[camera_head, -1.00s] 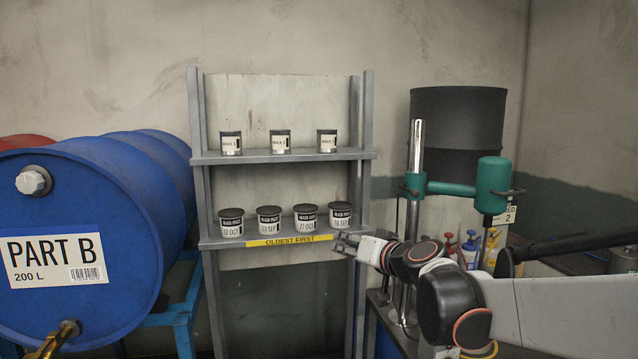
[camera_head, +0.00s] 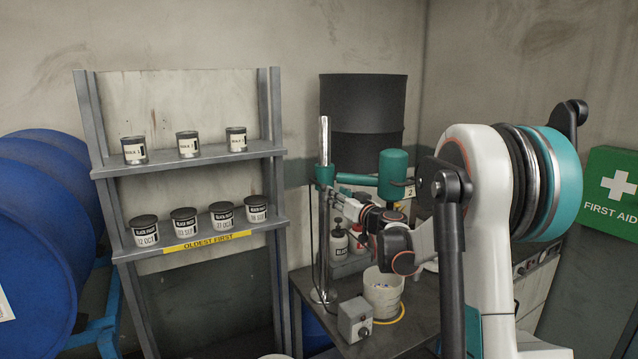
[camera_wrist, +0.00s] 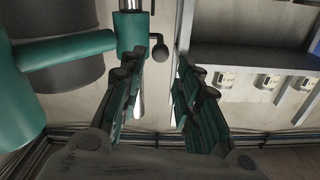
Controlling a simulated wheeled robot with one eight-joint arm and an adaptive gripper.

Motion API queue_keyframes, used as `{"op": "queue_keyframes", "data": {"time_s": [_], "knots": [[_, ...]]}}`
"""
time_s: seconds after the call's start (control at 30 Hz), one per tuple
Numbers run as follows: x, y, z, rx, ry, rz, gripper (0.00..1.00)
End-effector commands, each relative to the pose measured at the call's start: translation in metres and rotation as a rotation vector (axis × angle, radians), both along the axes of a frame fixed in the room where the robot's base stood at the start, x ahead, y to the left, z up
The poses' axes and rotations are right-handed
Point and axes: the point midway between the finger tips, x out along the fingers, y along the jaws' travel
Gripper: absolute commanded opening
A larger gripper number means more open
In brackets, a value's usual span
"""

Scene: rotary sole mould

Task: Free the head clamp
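The mixer stand has a bright upright column (camera_head: 323,240) with a teal collar (camera_head: 324,174) around it and a teal arm leading to a teal motor head (camera_head: 392,174). In the wrist view, the teal collar (camera_wrist: 131,34) is ahead, upper left of centre. A small dark lever with a round knob (camera_wrist: 160,52) sticks out beside it. My gripper (camera_wrist: 157,78) is open, and its fingers stand apart with the knob showing between and beyond their tips. No contact is visible. In the head view, my gripper (camera_head: 342,205) is beside the column, just below the collar, partly hidden by my wrist.
A bench (camera_head: 400,325) carries a white bucket (camera_head: 383,292), a grey control box (camera_head: 354,320) and pump bottles (camera_head: 338,243). A black drum (camera_head: 363,110) stands behind. A shelf rack (camera_head: 190,160) with several tins is left. My arm fills the right foreground.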

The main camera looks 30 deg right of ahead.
Motion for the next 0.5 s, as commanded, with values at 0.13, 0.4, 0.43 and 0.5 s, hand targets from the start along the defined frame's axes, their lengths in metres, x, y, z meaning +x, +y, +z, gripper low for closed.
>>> {"op": "queue_keyframes", "data": {"time_s": [0.13,0.4,0.43,0.5], "knots": [[0.028,0.002,0.000,0.000,0.001,0.001,0.31],[0.081,0.004,0.000,0.001,0.001,0.001,0.31],[0.086,0.004,0.000,0.001,0.001,0.001,0.31],[0.097,0.004,0.000,0.001,0.001,0.001,0.31]]}}
